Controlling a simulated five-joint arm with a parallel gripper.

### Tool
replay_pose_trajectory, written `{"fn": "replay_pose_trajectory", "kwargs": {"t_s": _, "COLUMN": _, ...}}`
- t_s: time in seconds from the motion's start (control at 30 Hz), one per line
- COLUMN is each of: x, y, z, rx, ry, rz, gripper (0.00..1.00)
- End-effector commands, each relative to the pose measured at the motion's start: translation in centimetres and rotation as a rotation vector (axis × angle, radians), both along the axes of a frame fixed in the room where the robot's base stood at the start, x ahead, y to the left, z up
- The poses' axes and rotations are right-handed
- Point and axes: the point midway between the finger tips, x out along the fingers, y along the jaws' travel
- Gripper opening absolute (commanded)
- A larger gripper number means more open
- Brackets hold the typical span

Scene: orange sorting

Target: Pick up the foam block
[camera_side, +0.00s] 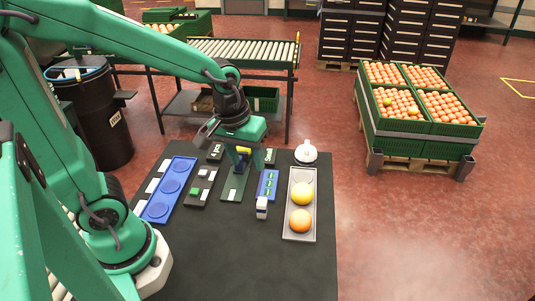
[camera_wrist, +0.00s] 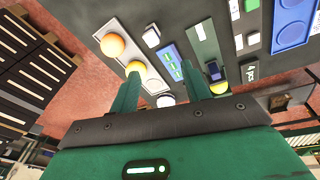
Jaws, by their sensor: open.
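A small block (camera_side: 243,153), yellow and dark blue in the side view, stands at the far end of a grey-green strip (camera_side: 233,188); it is likely the foam block, but I cannot be sure. In the wrist view a small dark blue block (camera_wrist: 213,71) sits on the same strip, just right of my right finger.
A grey tray (camera_side: 290,237) with a yellow and an orange fruit lies right. A blue board (camera_side: 267,184), a white box (camera_side: 262,207) and a white rounded object (camera_side: 306,152) stand nearby. Left are a dark panel (camera_side: 197,195) with small blocks and a blue tray (camera_side: 157,211). The table front is clear.

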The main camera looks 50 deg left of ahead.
Motion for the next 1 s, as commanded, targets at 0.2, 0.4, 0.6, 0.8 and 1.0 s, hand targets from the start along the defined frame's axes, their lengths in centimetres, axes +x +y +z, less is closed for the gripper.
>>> {"fn": "replay_pose_trajectory", "kwargs": {"t_s": 0.2, "x": 1.5, "y": -1.0, "z": -3.8, "rx": -0.014, "ry": 0.095, "rz": 0.134, "gripper": 0.47}}
{"fn": "replay_pose_trajectory", "kwargs": {"t_s": 0.4, "x": 2.3, "y": -1.7, "z": -6.8, "rx": -0.015, "ry": 0.160, "rz": 0.243, "gripper": 0.47}}
{"fn": "replay_pose_trajectory", "kwargs": {"t_s": 0.6, "x": 2.6, "y": -2.0, "z": -8.3, "rx": -0.013, "ry": 0.189, "rz": 0.300, "gripper": 0.47}}
{"fn": "replay_pose_trajectory", "kwargs": {"t_s": 0.8, "x": 2.6, "y": -2.1, "z": -8.5, "rx": -0.013, "ry": 0.192, "rz": 0.307, "gripper": 0.47}}
{"fn": "replay_pose_trajectory", "kwargs": {"t_s": 1.0, "x": 2.6, "y": -2.1, "z": -9.4, "rx": -0.012, "ry": 0.195, "rz": 0.306, "gripper": 0.47}}
